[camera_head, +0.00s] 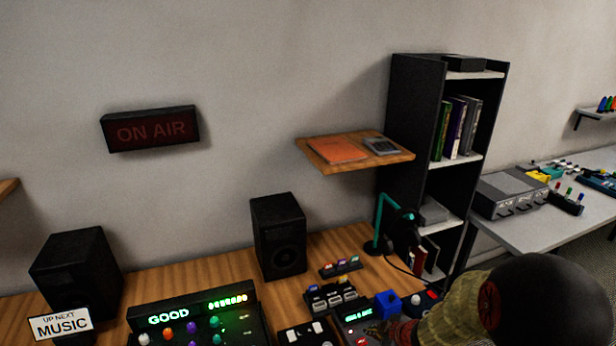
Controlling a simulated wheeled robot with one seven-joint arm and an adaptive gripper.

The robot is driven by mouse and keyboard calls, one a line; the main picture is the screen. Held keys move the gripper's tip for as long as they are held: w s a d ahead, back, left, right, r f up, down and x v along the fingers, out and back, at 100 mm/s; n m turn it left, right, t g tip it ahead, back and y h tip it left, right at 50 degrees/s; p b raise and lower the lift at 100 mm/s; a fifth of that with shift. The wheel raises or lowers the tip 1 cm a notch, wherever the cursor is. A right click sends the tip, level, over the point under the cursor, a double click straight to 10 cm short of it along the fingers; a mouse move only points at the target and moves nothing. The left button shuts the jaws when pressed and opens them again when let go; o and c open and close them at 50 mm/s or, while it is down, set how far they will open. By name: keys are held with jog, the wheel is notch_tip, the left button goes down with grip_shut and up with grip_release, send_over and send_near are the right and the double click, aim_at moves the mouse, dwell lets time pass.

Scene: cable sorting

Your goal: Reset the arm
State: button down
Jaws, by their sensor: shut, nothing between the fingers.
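My arm enters at the bottom right as a large dark rounded joint and a yellowish link that reaches left over the desk. My gripper (394,332) shows small and dark reddish at the link's far end, by the bottom edge. It is shut and holds nothing that I can make out. Its fingers are hard to tell from the devices around it. A blue block (387,304) is just above it in the picture. I cannot tell whether they touch.
The wooden desk (200,286) carries two speakers (279,237), a lit console (195,320), small button panels (332,295) and a teal lamp stand (379,225). A dark shelf unit (409,110) stands behind. A grey side table (530,232) with devices is at right. Open air lies above the desk.

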jog(key=s+d+r+m+g+h, duration=0.25)
jog(key=s+d+m+h, duration=0.3)
jog(key=s+d, duration=0.35)
jog(key=s+r+m+g, duration=0.2)
jog(key=s+r+m, duration=0.3)
jog(key=s+r, duration=0.15)
jog(key=s+a+r+m+t+y, duration=0.1)
jog(key=s+a+r, duration=0.4)
jog(key=r, duration=0.5)
jog(key=s+a+r+m+t+y, duration=0.1)
jog(key=s+a+r+m, duration=0.1)
jog(key=s+a+r, duration=0.4)
notch_tip(320, 180, up, 5)
jog(key=shift+s+a+f+t, duration=0.2)
jog(key=shift+s+a+t, duration=0.15)
jog(key=shift+s, duration=0.7)
jog(key=shift+y, duration=0.25)
